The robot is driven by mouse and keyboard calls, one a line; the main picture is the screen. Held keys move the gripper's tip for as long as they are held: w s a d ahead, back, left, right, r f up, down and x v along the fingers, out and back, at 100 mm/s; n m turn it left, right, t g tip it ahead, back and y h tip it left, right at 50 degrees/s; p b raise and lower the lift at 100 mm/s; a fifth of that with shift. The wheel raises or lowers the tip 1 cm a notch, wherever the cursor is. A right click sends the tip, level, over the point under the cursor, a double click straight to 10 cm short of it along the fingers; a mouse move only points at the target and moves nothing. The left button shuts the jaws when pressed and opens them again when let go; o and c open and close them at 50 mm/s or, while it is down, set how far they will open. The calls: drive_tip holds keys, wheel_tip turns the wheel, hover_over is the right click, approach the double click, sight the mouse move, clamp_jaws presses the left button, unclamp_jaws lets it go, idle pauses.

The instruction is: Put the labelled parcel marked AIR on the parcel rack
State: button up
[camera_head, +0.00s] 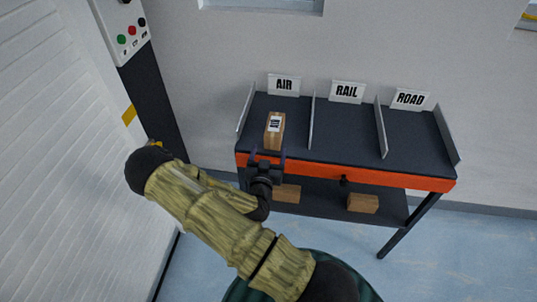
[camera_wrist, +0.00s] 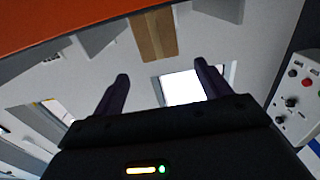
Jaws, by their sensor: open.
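A brown cardboard parcel (camera_head: 274,134) with a white label on top rests on the parcel rack (camera_head: 350,163), in the left compartment behind which the AIR sign stands. Its label print is too small to read. My gripper (camera_head: 267,154) is open and empty at the rack's orange front edge, just in front of the parcel. In the wrist view my gripper (camera_wrist: 161,84) has its two dark fingers spread, and the brown parcel (camera_wrist: 154,37) shows beyond the fingertips, apart from them.
Low dividers separate the AIR (camera_head: 284,85), RAIL (camera_head: 347,91) and ROAD (camera_head: 410,99) compartments. The RAIL and ROAD compartments are empty. Two brown boxes lie on the lower shelf (camera_head: 325,205). A control post with buttons (camera_head: 128,35) stands at left, beside a white panel.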

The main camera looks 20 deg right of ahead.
drive_tip(key=shift+d, duration=0.1)
idle(0.4)
drive_tip(key=s+a+r+g+y, duration=0.1)
drive_tip(key=s+a+g+y, duration=0.4)
drive_tip(key=a+g+y, duration=0.3)
drive_tip(key=s+a+r+n+g+y, duration=0.2)
drive_tip(key=s+r+n, duration=0.4)
drive_tip(key=s+r, duration=0.6)
drive_tip(key=shift+s+a+n+g, duration=0.15)
drive_tip(key=shift+a+n+g, duration=0.35)
drive_tip(key=shift+g, duration=0.7)
drive_tip(key=shift+a, duration=0.1)
